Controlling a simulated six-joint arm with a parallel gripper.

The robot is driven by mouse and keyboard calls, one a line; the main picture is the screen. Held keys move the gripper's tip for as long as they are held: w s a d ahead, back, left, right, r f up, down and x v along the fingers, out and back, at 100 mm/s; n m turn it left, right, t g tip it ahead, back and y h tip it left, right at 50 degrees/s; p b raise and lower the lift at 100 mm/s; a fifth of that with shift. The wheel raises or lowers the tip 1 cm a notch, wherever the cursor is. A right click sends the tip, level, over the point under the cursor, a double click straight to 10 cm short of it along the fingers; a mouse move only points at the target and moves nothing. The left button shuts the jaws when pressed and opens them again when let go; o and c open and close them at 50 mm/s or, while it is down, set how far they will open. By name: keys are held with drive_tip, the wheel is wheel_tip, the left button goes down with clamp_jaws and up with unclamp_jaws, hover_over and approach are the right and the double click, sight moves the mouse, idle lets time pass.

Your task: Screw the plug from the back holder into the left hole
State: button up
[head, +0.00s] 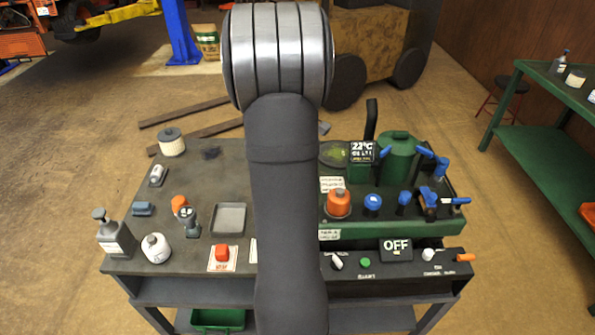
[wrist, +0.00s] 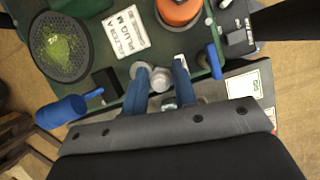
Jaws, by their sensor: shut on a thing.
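My gripper (wrist: 162,86) shows in the wrist view as two blue fingers. They are shut on a small silver-grey plug (wrist: 160,78), at the edge of the green unit. My own arm hides the gripper and the plug in the head view. I cannot tell whether the plug sits in a holder or a hole, or is held clear. The back holder and the left hole cannot be made out.
The green unit (head: 390,229) carries an orange knob (head: 339,204), which is close to the fingers in the wrist view (wrist: 180,10), and several blue handles. A green tank (head: 397,160) stands behind. A bottle, a grey tray (head: 229,218) and a red button (head: 222,252) are on the left.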

drive_tip(key=shift+w+d+f, duration=0.15)
drive_tip(key=shift+w+f, duration=0.95)
drive_tip(key=shift+w, duration=0.1)
drive_tip(key=shift+w+d+f, duration=0.15)
drive_tip(key=shift+w+f, duration=0.95)
drive_tip(key=shift+w, duration=0.05)
drive_tip(key=shift+f, duration=0.2)
drive_tip(key=shift+f, duration=1.1)
drive_tip(key=o, duration=0.4)
drive_tip(key=c, duration=0.4)
drive_tip(key=m, duration=0.2)
drive_tip(key=m+g, duration=0.1)
drive_tip(key=m, duration=0.1)
drive_tip(key=shift+g+y, duration=0.3)
drive_tip(key=shift+m+g, duration=0.3)
drive_tip(key=shift+m, duration=0.8)
